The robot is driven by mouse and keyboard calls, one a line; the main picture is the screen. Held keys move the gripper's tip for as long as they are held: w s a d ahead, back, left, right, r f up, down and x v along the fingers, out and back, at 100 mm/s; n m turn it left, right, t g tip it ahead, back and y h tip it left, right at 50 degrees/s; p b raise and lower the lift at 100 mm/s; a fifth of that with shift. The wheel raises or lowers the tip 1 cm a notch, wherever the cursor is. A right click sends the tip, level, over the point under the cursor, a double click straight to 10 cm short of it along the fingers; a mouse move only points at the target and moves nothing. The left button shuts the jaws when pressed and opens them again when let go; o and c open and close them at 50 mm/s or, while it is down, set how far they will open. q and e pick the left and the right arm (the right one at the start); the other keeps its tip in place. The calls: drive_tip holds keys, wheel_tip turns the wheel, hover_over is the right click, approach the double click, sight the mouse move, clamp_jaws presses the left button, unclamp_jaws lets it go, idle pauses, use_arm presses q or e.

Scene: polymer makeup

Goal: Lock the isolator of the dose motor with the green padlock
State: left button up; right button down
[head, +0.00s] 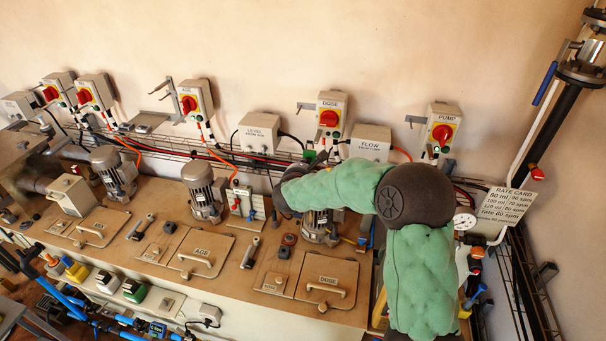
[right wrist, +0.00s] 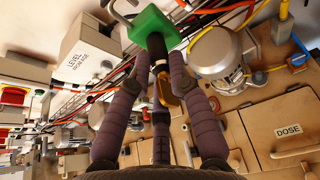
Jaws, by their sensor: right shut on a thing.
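The DOSE isolator (head: 331,116) is a pale wall box with a red knob on yellow, in the upper middle of the head view. My right gripper (right wrist: 158,72) is shut on the green padlock (right wrist: 153,27), whose grey shackle points away from the fingers in the right wrist view. In the head view a small green piece, seemingly the padlock (head: 311,156), shows just below the DOSE isolator, apart from its knob. My right arm hides most of the gripper there. My left gripper is in neither view.
Other isolators, AGE (head: 190,102) and PUMP (head: 441,133), flank the DOSE one. The LEVEL box (head: 258,132) and FLOW box (head: 370,144) sit lower, above a wire cable tray. Motors and handled lids, including the DOSE lid (head: 327,281), crowd the bench below.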

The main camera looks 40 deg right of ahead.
sight(308, 160)
drive_tip(key=shift+w+d, duration=0.25)
drive_tip(key=shift+d, duration=0.1)
drive_tip(key=shift+b, duration=1.3)
idle(1.5)
drive_tip(key=shift+w+d+b, duration=0.35)
drive_tip(key=shift+w+d, duration=0.75)
drive_tip(key=shift+d, duration=0.3)
idle(0.6)
drive_tip(key=c, duration=1.1)
unclamp_jaws()
drive_tip(key=shift+o, duration=0.2)
drive_tip(key=shift+a, duration=0.1)
drive_tip(key=v, duration=1.2)
drive_tip(key=shift+f, duration=0.15)
